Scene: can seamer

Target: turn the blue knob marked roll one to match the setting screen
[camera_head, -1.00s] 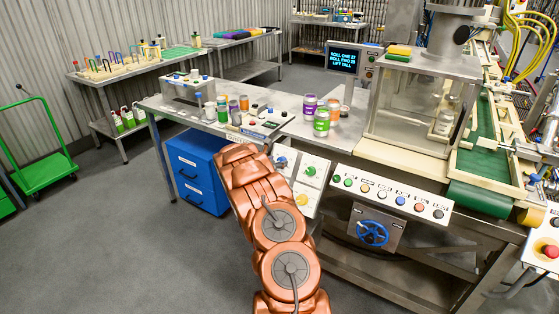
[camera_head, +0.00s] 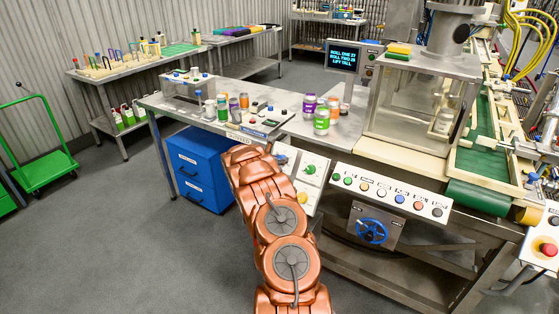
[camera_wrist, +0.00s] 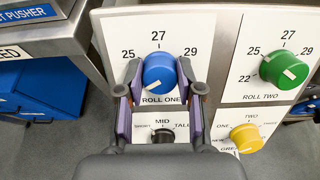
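The blue knob (camera_wrist: 160,71) marked ROLL ONE is on a white panel in the wrist view, with 25, 27 and 29 printed around it. Its white pointer line faces lower-left. My gripper (camera_wrist: 160,77) has a finger on each side of the knob and appears shut on it. The fingers hide the knob's side edges and part of the panel. The setting screen (camera_head: 342,57) reads, in small cyan letters, what looks like ROLL ONE 27, ROLL TWO 25, LIFT TALL.
The green ROLL TWO knob (camera_wrist: 287,70) is to the right, with a yellow knob (camera_wrist: 246,138) below it. A black lift knob (camera_wrist: 162,136) sits just below the blue one, between my fingers. A blue handwheel (camera_head: 372,231) is on the machine front.

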